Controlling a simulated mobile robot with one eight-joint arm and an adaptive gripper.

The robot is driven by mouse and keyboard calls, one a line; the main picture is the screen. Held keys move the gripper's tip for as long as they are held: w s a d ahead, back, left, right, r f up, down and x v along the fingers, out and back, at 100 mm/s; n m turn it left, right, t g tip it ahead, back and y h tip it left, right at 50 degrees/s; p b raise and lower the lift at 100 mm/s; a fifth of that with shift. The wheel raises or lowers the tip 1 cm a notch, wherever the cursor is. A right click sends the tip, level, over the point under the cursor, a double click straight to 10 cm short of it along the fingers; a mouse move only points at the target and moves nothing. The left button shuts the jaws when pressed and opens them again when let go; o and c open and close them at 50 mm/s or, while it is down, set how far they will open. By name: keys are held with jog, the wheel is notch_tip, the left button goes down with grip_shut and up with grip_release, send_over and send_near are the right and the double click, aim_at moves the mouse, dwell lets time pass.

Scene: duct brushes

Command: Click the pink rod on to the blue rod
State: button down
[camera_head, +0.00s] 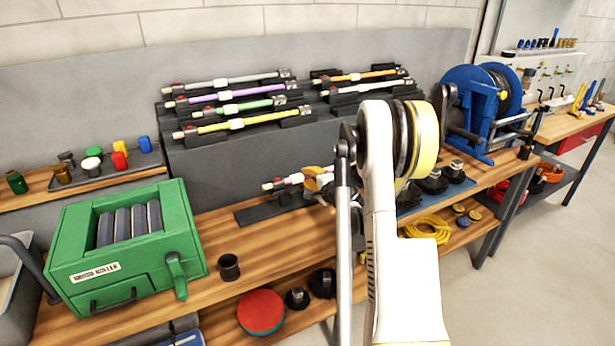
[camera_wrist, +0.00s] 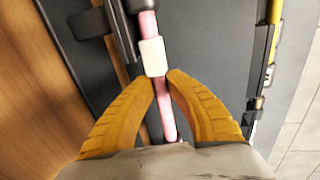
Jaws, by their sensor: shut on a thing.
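The pink rod (camera_wrist: 147,24) has a white collar (camera_wrist: 152,57) and runs lengthwise between my fingers in the wrist view. My gripper (camera_wrist: 163,80) has yellow fingers, one on each side of the rod, and is shut on it just below the collar. In the head view my gripper (camera_head: 318,178) is low over the bench, partly hidden by my arm. The pale near end of the pink rod (camera_head: 283,183) shows left of it, above a dark stand (camera_head: 262,212). I cannot make out the blue rod; my arm covers the area to the right.
A dark stepped rack (camera_head: 235,150) behind holds several rods, including purple, green, yellow and orange ones. A green roller box (camera_head: 125,245) stands left, with a black cup (camera_head: 229,267) beside it. A blue reel (camera_head: 480,95) stands right. The front bench edge is mostly clear.

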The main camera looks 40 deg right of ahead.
jog(key=shift+d, duration=0.1)
dwell(0.3)
jog(key=shift+s+d, duration=0.25)
jog(key=shift+d, duration=0.55)
jog(key=shift+s+d, duration=0.15)
jog(key=shift+d, duration=0.65)
jog(key=shift+s+d, duration=0.1)
jog(key=shift+d, duration=0.2)
jog(key=shift+d, duration=0.15)
jog(key=c, duration=1.4)
grip_release()
jog(key=shift+s, duration=0.15)
